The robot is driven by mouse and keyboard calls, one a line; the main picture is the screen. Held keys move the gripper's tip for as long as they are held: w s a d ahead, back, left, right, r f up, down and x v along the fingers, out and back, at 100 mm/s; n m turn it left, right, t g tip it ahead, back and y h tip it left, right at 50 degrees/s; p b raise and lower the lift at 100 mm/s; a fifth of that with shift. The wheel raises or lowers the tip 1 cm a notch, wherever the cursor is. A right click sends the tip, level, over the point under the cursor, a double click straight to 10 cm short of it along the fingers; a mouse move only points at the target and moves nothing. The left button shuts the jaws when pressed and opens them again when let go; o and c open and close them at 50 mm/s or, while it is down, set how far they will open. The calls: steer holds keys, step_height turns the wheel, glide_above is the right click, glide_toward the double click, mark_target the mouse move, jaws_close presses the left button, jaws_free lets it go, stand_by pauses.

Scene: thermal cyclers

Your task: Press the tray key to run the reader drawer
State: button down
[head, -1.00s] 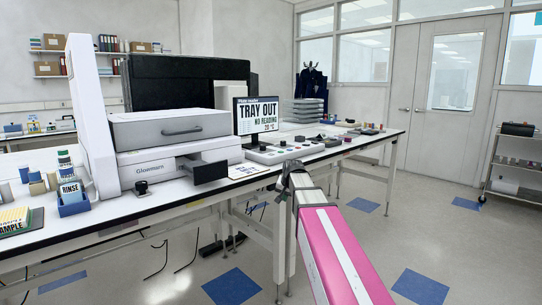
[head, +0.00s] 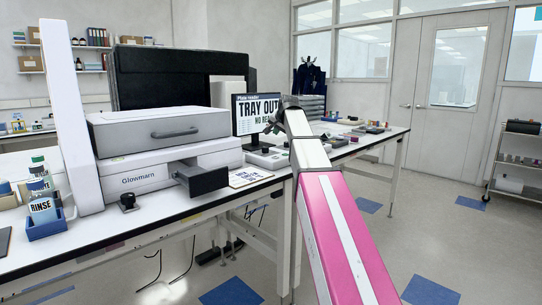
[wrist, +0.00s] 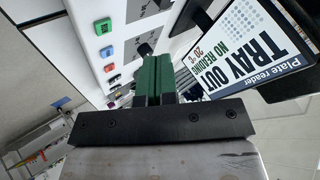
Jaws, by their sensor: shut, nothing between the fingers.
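The plate reader (head: 165,135), white and grey, stands on the bench at the left. Its dark drawer (head: 205,178) sticks out at the front. The monitor (head: 243,108) reads TRAY OUT, NO READING; it also shows in the wrist view (wrist: 250,45). The pale key panel (head: 262,160) lies below the monitor, partly hidden by my arm. My gripper (wrist: 155,60), with green fingers, is shut and empty, above the panel and beside the monitor.
A blue rack with a RINSE bottle (head: 42,208) stands at the bench's left. A black knob (head: 127,201) and a printed card (head: 250,177) lie near the front edge. More small items sit along the bench to the right. The floor in front is open.

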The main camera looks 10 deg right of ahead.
mark_target(276, 157)
steer(key=shift+w+a+r, duration=0.1)
steer(key=shift+w+r, duration=0.05)
steer(key=shift+w, duration=0.2)
steer(key=shift+f, duration=4.45)
steer(key=shift+f, duration=0.15)
steer(key=shift+f, duration=0.25)
